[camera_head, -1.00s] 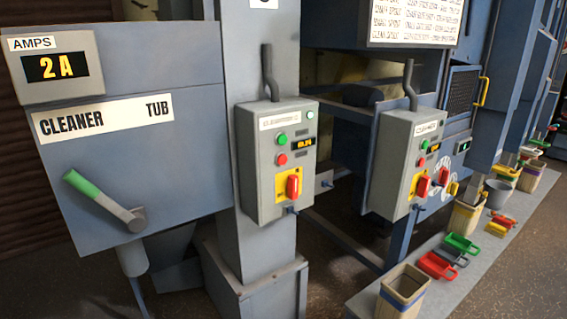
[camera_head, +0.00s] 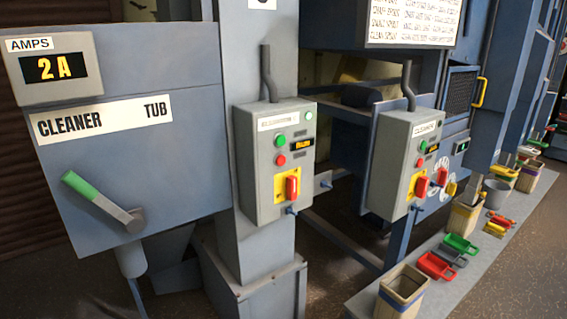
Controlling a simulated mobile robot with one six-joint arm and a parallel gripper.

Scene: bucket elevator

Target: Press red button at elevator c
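A grey control box (camera_head: 274,163) is fixed to the blue-grey column in the middle. It has a red button (camera_head: 281,160) below a green button (camera_head: 280,141), a small orange display, and a red switch on a yellow plate. Its label is too blurred to read for certain. A second grey control box (camera_head: 404,165) to the right carries its own red button (camera_head: 420,163), green button and red switches. I cannot tell which box belongs to elevator c. My gripper is not in view.
At left is a blue-grey cabinet marked CLEANER TUB (camera_head: 150,190), with an AMPS display reading 2 A (camera_head: 55,68) and a green-handled lever (camera_head: 103,203). Bins and coloured scoops (camera_head: 437,265) line a low ledge at right. Brown floor is open at far right.

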